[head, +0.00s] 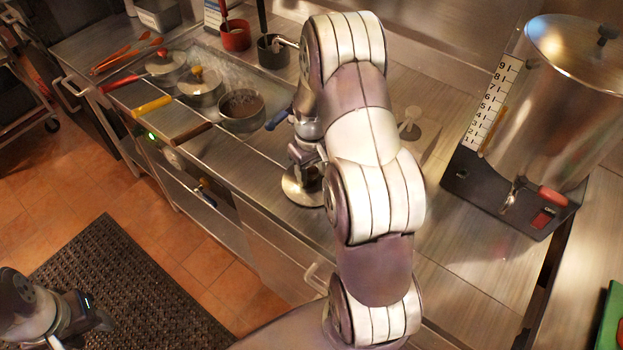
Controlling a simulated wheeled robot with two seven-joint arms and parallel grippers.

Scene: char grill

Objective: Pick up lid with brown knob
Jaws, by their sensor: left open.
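A round metal lid (296,188) lies on the steel counter (262,172), below my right gripper (312,168). Its knob is hidden behind the gripper, so I cannot see its colour. My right arm reaches over the counter. Its fingers are at the lid, but whether they are open or shut on the knob is not clear. A pan with a brown handle (192,133) stands uncovered on the grill, with dark contents. My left gripper (100,325) is open and empty, low at the bottom left over the floor mat.
A yellow-handled pan (202,93) and a red-handled pan (165,75) wear lids. A blue handle (277,121) pokes out beside my arm. Red tongs (127,54) lie at the back left. A large metal urn (560,100) stands right. Counter before it is clear.

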